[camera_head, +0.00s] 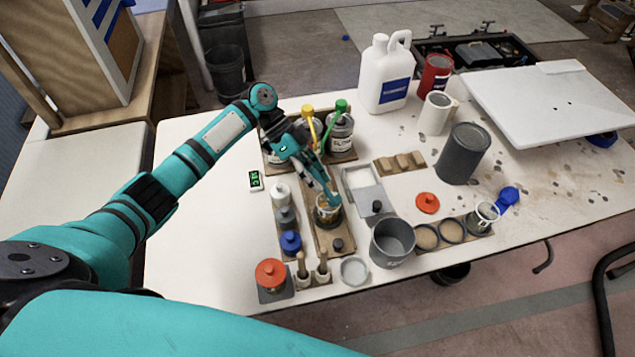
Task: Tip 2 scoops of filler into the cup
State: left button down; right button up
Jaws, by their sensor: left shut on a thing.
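A small clear cup (327,213) with amber contents stands on a wooden board in the middle of the table. My left gripper (333,197) points down at its rim and is shut; it seems to hold the cup, though the fingertips partly hide the contact. Two open tins stand behind: the right tin (341,133) has a green-handled scoop (340,107) in it, and the left tin, partly hidden by my arm, has a yellow-handled scoop (308,121). A blue-handled item (508,196) leans from a small pot (487,213) at the right. My right gripper is out of view.
A grey pail (392,242), a red-lidded jar (271,276) and blue-capped bottle (290,241) stand near the front. A dark canister (462,154), white jug (386,75) and white panel (553,103) are farther back. The table's left side (200,225) is clear.

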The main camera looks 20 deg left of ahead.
pick_arm(q)
jog(key=shift+w+a+f+h+b, duration=0.15)
jog(key=shift+a+f+h+b, duration=0.35)
jog(key=shift+b, duration=0.95)
jog(key=shift+w+a+f+g+h+b, duration=0.25)
jog(key=shift+h+b, duration=0.45)
jog(key=shift+b, duration=0.7)
jog(key=shift+w+a+f+g+h+b, duration=0.1)
jog(key=shift+a+g+h+b, duration=0.15)
jog(key=shift+g+h+b, duration=0.75)
jog(key=shift+t+y+b, duration=0.3)
jog(key=shift+t+b, duration=0.15)
jog(key=shift+t, duration=0.1)
jog(key=shift+r, duration=0.15)
